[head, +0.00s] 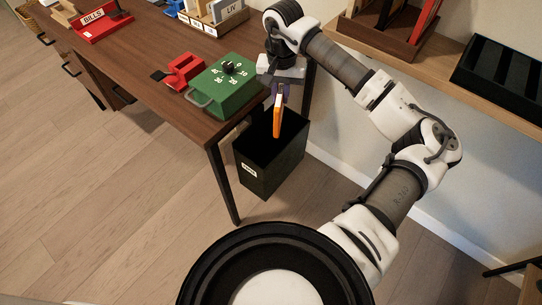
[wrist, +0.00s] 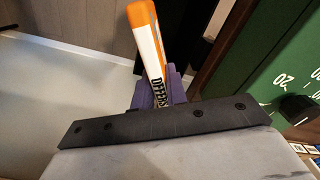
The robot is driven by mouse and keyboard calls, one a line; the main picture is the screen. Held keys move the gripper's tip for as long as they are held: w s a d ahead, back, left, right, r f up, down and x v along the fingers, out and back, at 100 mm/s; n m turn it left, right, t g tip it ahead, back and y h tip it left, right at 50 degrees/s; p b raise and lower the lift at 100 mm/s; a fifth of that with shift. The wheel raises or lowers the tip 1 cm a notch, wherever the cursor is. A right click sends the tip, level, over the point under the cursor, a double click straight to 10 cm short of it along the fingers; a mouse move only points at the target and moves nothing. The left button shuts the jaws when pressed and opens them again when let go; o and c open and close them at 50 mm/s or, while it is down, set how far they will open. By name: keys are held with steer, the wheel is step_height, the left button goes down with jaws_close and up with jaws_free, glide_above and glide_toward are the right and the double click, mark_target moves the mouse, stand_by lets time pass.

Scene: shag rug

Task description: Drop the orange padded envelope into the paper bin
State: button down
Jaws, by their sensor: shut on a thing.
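The orange padded envelope (head: 277,116) hangs edge-on from my gripper (head: 280,90) in the head view. My gripper is shut on it. In the wrist view the envelope (wrist: 146,40) shows an orange edge and a white strip with dark lettering, between the purple fingers (wrist: 158,92). The paper bin (head: 262,178) is a black open-topped box with a white label on its front, standing on the floor beside the desk. The envelope's lower end is over the bin's opening in the head view; its exact height above the rim is hard to tell.
A shelf (head: 445,60) runs along the right wall.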

steer(key=shift+f+b, duration=0.75)
steer(key=shift+f, duration=1.6)
steer(key=c, duration=1.3)
jaws_free()
steer(key=shift+c, duration=0.2)
steer(key=shift+r, duration=0.1)
step_height(320, 180, up, 14)
steer(key=shift+f+b, duration=0.15)
steer(key=shift+b, duration=0.55)
